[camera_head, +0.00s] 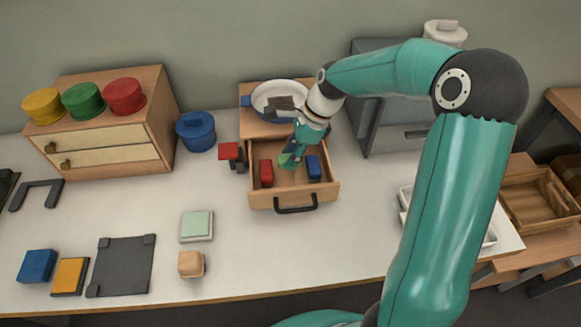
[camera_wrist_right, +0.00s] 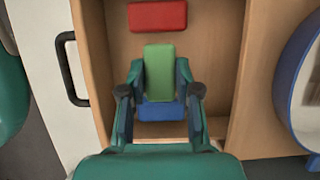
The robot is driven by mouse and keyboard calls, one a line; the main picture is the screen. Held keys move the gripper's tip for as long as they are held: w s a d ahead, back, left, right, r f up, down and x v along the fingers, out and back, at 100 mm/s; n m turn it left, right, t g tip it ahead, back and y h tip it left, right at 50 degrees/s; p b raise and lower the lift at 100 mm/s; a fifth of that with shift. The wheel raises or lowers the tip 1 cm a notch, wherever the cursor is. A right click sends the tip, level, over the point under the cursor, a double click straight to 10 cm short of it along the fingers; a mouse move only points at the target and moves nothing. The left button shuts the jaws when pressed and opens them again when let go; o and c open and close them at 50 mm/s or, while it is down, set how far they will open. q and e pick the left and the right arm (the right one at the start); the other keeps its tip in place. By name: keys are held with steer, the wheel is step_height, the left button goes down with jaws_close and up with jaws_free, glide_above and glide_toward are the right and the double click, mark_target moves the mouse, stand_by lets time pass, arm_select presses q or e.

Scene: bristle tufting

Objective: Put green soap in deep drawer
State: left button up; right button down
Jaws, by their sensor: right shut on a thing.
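The deep drawer (camera_head: 262,201) is pulled open below a wooden cabinet top, its dark handle facing the front. My right gripper (camera_head: 292,156) reaches down into or just over the drawer and is shut on the green soap (camera_head: 285,160). In the right wrist view, the green soap (camera_wrist_right: 159,70) is between the two fingers, over the drawer interior (camera_wrist_right: 205,60). A red block (camera_wrist_right: 158,16) and a blue block (camera_wrist_right: 160,111) lie in the drawer on either side of the soap. Whether the soap touches the drawer floor is unclear. My left gripper is out of view.
A white pan (camera_head: 280,92) with a dark item in it stands on the wooden cabinet behind the drawer. A blue pot (camera_head: 196,131) and a red-topped object (camera_head: 231,152) stand to its left. A grey cabinet (camera_head: 385,140) is at right.

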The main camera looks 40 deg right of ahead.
mark_target(291, 175)
steer(key=shift+f, duration=2.35)
steer(key=c, duration=0.8)
jaws_free()
steer(key=shift+f, duration=0.1)
steer(key=v, duration=1.2)
steer(key=shift+s, duration=0.1)
